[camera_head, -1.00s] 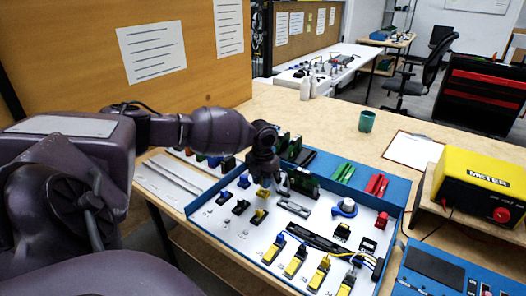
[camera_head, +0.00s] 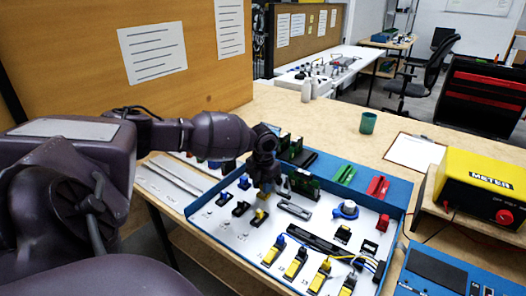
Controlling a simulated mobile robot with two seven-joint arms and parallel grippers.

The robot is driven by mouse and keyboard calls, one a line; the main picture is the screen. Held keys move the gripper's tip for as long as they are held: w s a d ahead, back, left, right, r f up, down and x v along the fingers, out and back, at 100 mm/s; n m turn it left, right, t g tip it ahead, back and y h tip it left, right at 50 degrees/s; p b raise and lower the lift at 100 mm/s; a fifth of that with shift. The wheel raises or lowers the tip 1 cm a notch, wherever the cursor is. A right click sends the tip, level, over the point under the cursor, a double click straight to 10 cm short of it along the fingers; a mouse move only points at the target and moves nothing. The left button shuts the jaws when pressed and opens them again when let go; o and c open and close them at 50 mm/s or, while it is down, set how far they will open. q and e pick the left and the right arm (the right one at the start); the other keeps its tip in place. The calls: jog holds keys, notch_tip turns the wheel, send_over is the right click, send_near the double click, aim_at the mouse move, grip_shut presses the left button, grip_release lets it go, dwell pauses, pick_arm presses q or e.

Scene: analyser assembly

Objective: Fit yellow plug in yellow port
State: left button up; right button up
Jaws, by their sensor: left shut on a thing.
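My left gripper (camera_head: 265,185) points down over the white panel of the blue tray. It is shut on a small yellow plug (camera_head: 263,196), which shows only partly under the fingertips. A black block with a yellow top (camera_head: 259,215), which looks like the yellow port, sits on the panel just below the plug in the picture. I cannot tell whether plug and block touch. My right gripper is not in view.
Black blocks (camera_head: 239,209) and blue-topped ones (camera_head: 225,196) stand left of the gripper. Yellow connectors (camera_head: 295,263) line the tray's front. Green circuit boards (camera_head: 304,184) stand close behind the gripper. A yellow meter (camera_head: 481,183) is at the right.

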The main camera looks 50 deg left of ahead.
pick_arm(q)
jog(key=shift+f, duration=0.15)
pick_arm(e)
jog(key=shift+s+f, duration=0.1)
pick_arm(q)
jog(key=shift+f, duration=0.2)
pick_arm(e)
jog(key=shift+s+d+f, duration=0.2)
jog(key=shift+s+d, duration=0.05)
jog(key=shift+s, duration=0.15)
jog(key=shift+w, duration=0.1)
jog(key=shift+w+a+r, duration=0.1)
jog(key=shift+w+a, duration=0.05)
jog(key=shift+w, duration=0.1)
pick_arm(q)
jog(key=shift+f, duration=0.45)
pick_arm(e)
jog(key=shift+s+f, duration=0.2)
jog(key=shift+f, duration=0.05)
pick_arm(q)
jog(key=o, duration=1.3)
jog(key=shift+o, duration=0.2)
